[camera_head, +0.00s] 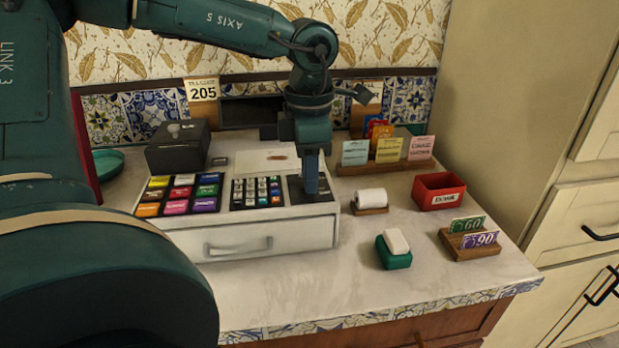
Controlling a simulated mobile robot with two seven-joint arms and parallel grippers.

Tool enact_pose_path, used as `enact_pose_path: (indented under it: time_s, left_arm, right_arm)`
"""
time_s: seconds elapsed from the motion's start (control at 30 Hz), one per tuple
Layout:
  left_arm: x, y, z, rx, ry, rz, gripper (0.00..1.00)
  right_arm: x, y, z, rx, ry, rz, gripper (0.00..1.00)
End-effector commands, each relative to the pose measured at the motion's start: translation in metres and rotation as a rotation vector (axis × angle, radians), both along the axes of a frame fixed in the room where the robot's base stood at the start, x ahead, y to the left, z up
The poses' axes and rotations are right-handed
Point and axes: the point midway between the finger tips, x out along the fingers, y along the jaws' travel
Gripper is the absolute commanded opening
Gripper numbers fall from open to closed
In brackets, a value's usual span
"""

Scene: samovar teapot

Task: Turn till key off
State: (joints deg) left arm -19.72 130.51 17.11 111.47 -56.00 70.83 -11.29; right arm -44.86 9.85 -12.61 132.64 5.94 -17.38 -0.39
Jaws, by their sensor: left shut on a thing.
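The till (250,243) is a white cash register on the counter, with coloured buttons, a dark keypad and a shut drawer with a handle. A dark panel (297,193) lies at the right of its top. My left gripper (311,189) points straight down over this panel, its fingertips at the panel surface. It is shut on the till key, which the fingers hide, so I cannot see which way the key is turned. My right gripper is not in view.
A black box (178,147) stands behind the till at left, near a 205 sign (202,89). Right of the till are a card rack (388,166), a paper roll (372,198), a red box (438,191), a green holder (393,257) and number tags (470,243). The front counter is clear.

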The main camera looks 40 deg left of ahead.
Motion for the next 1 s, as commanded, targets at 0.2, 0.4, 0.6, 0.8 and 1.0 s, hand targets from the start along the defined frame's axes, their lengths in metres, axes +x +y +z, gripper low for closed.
enact_pose_path:
  time_s: [0.2,0.4,0.6,0.8,1.0]
  left_arm:
    - [-0.0001,0.0002,0.0001,0.001,0.0,0.038,0.04]
    - [0.0,0.0001,0.0006,0.001,0.001,0.044,0.04]
    - [0.0,0.0001,0.0006,0.001,0.001,0.044,0.04]
    - [0.0001,0.0001,0.0004,0.0,0.0,0.043,0.43]
    - [0.0,0.0,0.0002,0.0,0.0,0.042,0.48]
  right_arm:
    - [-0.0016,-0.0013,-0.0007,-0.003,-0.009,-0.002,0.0]
    - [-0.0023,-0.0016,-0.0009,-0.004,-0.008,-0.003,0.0]
    - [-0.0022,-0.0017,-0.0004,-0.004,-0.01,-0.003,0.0]
    - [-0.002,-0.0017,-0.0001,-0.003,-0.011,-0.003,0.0]
    - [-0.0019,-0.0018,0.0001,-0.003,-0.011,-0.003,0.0]
